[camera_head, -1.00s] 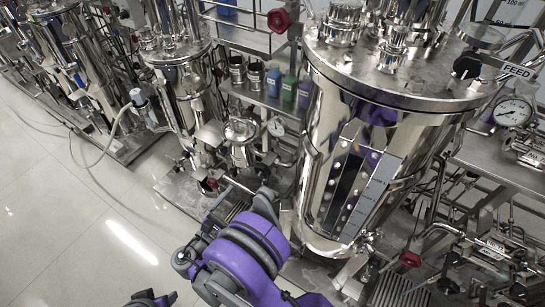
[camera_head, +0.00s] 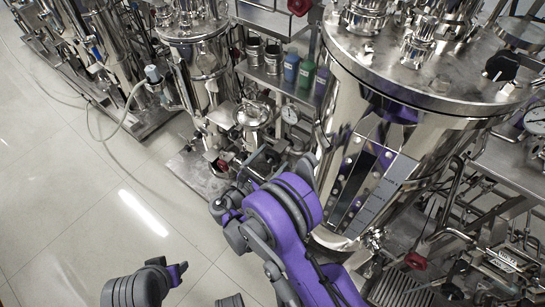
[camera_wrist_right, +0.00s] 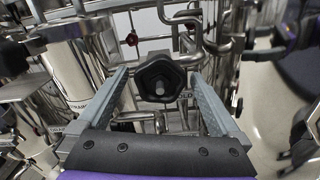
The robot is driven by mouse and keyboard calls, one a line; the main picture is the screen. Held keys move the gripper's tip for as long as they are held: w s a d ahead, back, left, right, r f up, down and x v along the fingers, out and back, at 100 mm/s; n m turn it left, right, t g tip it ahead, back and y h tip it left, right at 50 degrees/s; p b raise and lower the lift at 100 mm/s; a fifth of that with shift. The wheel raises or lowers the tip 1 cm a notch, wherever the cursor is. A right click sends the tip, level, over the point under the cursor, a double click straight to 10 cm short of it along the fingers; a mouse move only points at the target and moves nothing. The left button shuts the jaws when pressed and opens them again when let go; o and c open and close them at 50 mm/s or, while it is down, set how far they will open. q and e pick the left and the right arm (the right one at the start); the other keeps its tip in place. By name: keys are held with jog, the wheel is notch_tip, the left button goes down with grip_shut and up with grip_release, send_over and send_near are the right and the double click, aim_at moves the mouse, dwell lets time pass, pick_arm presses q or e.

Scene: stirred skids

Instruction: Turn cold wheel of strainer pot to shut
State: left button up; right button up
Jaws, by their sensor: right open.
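In the right wrist view a black lobed handwheel (camera_wrist_right: 160,82) faces me, with a partly hidden label beside it that reads "OLD". My right gripper (camera_wrist_right: 158,76) is open, with one finger on each side of the wheel; I cannot tell whether either finger touches it. In the head view the strainer pot (camera_head: 253,114) appears to be the small steel vessel beyond my right arm. My right arm hides the wheel there and most of the right gripper.
A large steel tank (camera_head: 405,130) stands close to the right of my right arm. Pipes and small red handwheels (camera_head: 222,165) crowd the skid. Blue and green bottles (camera_head: 306,75) stand on a shelf behind. The tiled floor (camera_head: 90,210) at the left is clear.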

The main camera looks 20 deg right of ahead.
jog(key=shift+w+d, duration=0.3)
jog(key=shift+d, duration=0.1)
jog(key=shift+c, duration=0.3)
jog(key=c, duration=1.3)
jog(key=shift+o, duration=0.2)
